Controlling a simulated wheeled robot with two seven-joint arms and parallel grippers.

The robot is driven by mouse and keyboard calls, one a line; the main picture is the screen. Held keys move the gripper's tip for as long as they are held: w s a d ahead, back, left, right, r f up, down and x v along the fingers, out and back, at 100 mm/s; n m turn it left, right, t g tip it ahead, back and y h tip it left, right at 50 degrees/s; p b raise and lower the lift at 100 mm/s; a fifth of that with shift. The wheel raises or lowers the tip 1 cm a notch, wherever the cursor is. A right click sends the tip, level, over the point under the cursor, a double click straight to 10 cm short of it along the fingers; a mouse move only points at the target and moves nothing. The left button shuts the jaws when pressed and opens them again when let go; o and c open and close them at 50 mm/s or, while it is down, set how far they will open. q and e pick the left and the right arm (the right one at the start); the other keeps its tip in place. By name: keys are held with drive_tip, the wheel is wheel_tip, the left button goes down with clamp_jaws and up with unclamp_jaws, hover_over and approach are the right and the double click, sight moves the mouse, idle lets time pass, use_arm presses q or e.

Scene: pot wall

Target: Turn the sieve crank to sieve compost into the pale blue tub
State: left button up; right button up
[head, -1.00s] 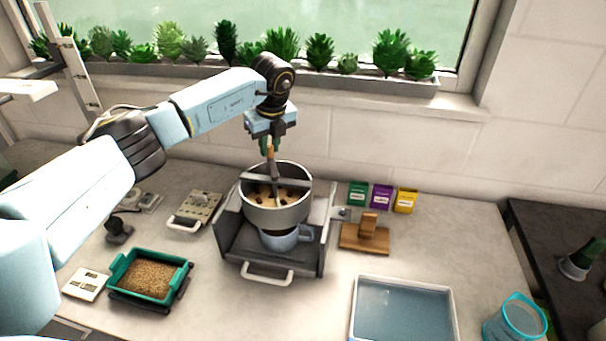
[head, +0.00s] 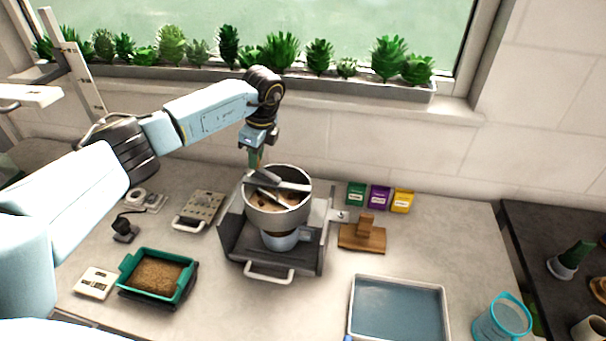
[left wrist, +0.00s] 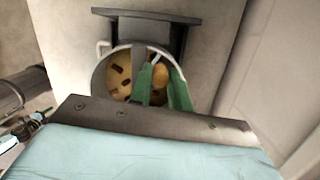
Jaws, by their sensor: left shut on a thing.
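The sieve (head: 277,220) is a round metal drum with a bar across its top. Pale compost with dark lumps (left wrist: 116,80) shows inside it in the left wrist view. The pale blue tub (head: 281,242) stands under the sieve, mostly hidden by it. My left gripper (head: 256,160) is above the sieve's back left rim. In the left wrist view its green fingers (left wrist: 160,88) are on either side of the crank's wooden knob (left wrist: 161,75), shut on it. My right gripper is not in view.
The sieve stands in a grey frame (head: 229,232) with a front handle. A teal tray of brown grains (head: 156,274) is at left. A wooden block (head: 362,236), seed packets (head: 379,197) and a water basin (head: 398,310) are at right. Plants line the windowsill.

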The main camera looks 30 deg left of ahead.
use_arm(q)
drive_tip(key=shift+s+n, duration=0.15)
drive_tip(key=shift+n, duration=0.15)
drive_tip(key=shift+s+n+p, duration=0.45)
drive_tip(key=shift+n+p, duration=0.35)
drive_tip(key=o, duration=0.7)
